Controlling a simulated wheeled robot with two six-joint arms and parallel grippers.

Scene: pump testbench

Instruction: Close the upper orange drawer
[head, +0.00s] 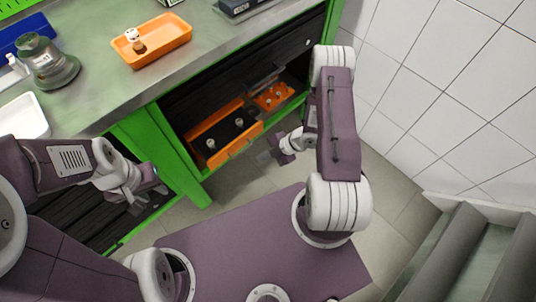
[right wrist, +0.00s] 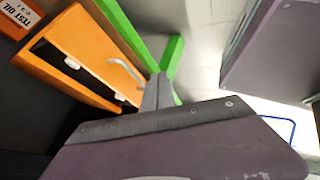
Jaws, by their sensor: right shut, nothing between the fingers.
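An open orange drawer (head: 232,148) juts out from the green bench in the head view, with several small items in it. In the right wrist view its orange front (right wrist: 95,50) and grey curved handle (right wrist: 127,70) show at the upper left. My right gripper (head: 264,157) is shut and empty, in front of the drawer and to the right of it. In the right wrist view its fingertips (right wrist: 158,78) show just right of the handle; I cannot tell whether they touch. My left gripper (head: 148,200) looks open and empty, at the lower left.
A smaller orange container (head: 273,96) sits further right under the worktop. The green bench frame (head: 180,165) stands left of the drawer. An orange tray (head: 165,40) and a glass-like vessel (head: 48,65) stand on the worktop. A tiled wall (head: 430,90) is on the right.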

